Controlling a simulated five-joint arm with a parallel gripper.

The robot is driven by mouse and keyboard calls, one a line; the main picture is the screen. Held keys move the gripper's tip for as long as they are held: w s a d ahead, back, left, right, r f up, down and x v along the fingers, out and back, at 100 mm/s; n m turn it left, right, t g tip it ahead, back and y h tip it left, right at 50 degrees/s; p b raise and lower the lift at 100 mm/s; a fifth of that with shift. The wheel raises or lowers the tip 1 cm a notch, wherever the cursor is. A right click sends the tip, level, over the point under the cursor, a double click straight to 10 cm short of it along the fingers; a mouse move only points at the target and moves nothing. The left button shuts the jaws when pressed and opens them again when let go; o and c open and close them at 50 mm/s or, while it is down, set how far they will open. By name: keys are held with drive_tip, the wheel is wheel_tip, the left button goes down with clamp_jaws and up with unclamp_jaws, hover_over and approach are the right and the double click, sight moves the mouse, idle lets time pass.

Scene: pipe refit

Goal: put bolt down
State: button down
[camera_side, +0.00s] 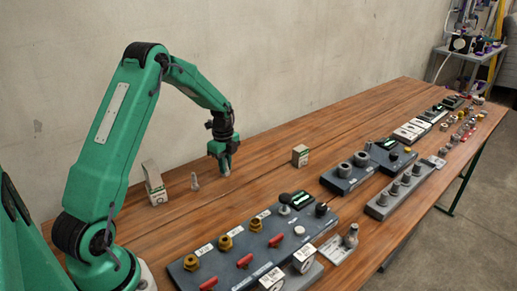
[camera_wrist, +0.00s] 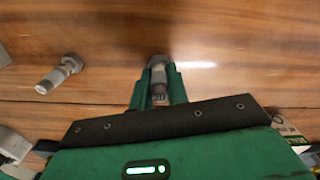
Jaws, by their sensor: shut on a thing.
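A grey metal bolt (camera_wrist: 157,66) with a hexagonal head is between the fingers of my gripper (camera_wrist: 158,84), which is shut on it. A label that seems to read 20 shows on it. In the side view my gripper (camera_side: 223,160) points down, low over the wooden table. Whether the held bolt touches the wood I cannot tell. A second grey bolt (camera_side: 195,182) stands on the table to the left of my gripper, apart from it. It also shows in the wrist view (camera_wrist: 58,75).
A dark panel (camera_side: 250,248) with brass fittings and red handles lies in front. More fixtures line the table's right side. Bare wood surrounds my gripper.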

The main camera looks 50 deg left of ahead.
drive_tip(key=shift+f, duration=0.15)
drive_tip(key=c, duration=1.4)
unclamp_jaws()
drive_tip(key=shift+o, duration=0.2)
wheel_tip(320, 180, up, 12)
drive_tip(key=shift+f, duration=0.1)
drive_tip(key=shift+r, duration=0.3)
